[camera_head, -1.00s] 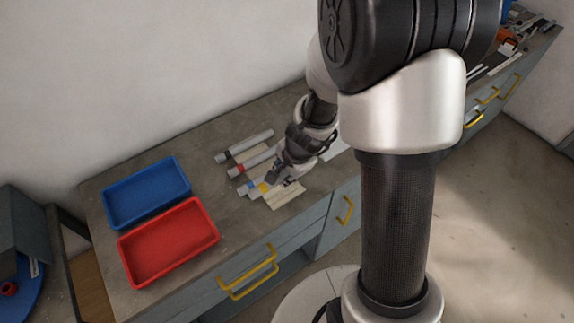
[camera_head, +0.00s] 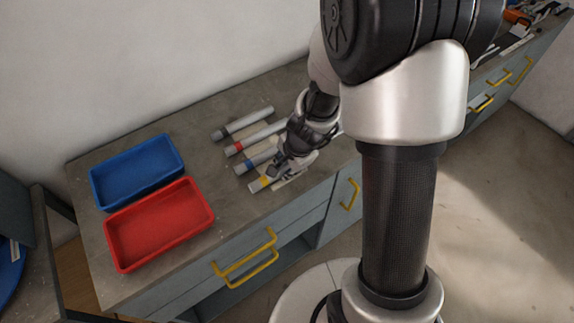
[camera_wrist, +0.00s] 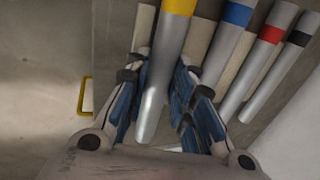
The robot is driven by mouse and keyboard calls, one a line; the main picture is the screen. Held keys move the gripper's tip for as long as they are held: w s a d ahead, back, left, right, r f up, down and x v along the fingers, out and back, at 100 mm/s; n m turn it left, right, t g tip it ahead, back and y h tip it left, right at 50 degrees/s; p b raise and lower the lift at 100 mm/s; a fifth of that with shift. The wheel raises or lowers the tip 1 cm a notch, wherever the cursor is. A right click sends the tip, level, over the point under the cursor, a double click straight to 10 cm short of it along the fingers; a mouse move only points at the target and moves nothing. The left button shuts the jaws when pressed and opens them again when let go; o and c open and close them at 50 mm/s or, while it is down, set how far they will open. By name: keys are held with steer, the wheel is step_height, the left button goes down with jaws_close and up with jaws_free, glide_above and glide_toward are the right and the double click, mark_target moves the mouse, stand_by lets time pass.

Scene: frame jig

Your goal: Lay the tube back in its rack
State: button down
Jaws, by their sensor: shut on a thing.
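The silver tube with a yellow band (camera_head: 261,184) is nearest the counter's front edge in the head view. My gripper (camera_wrist: 160,75) is shut on this tube, with one finger on each side of it in the wrist view. The rack's cream slats (camera_wrist: 198,42) show between and beside the tubes. Tubes with blue (camera_wrist: 236,14), red (camera_wrist: 271,34) and black (camera_wrist: 299,38) bands lie side by side to the right in the wrist view. My gripper hides much of the rack in the head view, and I cannot tell whether the yellow-banded tube touches it.
A blue tray (camera_head: 95,190) and a red tray (camera_head: 112,245) stand left of the rack on the grey counter (camera_head: 205,112). Yellow drawer handles (camera_head: 246,268) project from the counter's front. Bare counter lies between the trays and the tubes.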

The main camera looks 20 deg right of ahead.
stand_by(0.3)
steer(key=c, duration=1.3)
jaws_free()
steer(key=shift+f, duration=0.1)
steer(key=shift+s+r, duration=0.15)
steer(key=shift+r, duration=0.5)
steer(key=v, duration=1)
steer(key=shift+s+r, duration=0.15)
steer(key=shift+r, duration=0.2)
steer(key=shift+r, duration=0.1)
steer(key=s+r+n, duration=0.6)
steer(key=s+n, duration=0.1)
steer(key=s, duration=0.1)
steer(key=s+a+r+n+t+h, duration=0.1)
steer(key=s+r+n, duration=0.5)
steer(key=s, duration=0.3)
steer(key=shift+a+n, duration=0.15)
steer(key=shift+n, duration=0.55)
